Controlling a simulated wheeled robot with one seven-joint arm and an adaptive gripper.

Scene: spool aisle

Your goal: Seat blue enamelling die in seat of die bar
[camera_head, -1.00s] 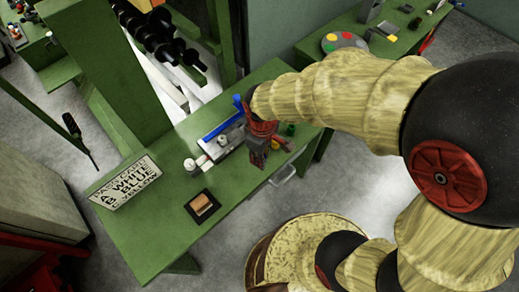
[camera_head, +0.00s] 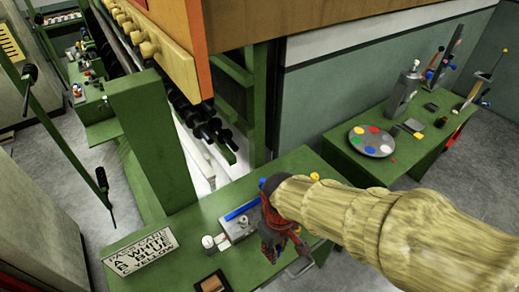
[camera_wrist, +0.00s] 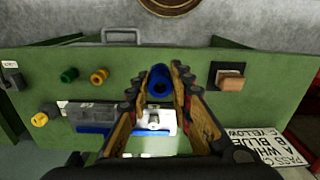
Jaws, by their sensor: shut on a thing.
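The blue enamelling die (camera_wrist: 160,80) is a short blue cylinder between my fingertips in the wrist view. My gripper (camera_wrist: 159,76) is shut on it. Beyond the fingers, a pale metal block (camera_wrist: 154,119) with a dark recess appears to be part of the die bar, in line with a grey bar piece (camera_wrist: 90,113). The die appears apart from the block; its height above it is unclear. In the head view my gripper (camera_head: 277,232) is over the green bench, beside the grey bar block (camera_head: 238,226).
A green die (camera_wrist: 69,75) and a brass-coloured die (camera_wrist: 99,76) lie on the bench. A black pad with a tan block (camera_wrist: 230,80) and a lettered sign (camera_head: 140,249) are nearby. A blue strip (camera_head: 242,210) lies behind the bar.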

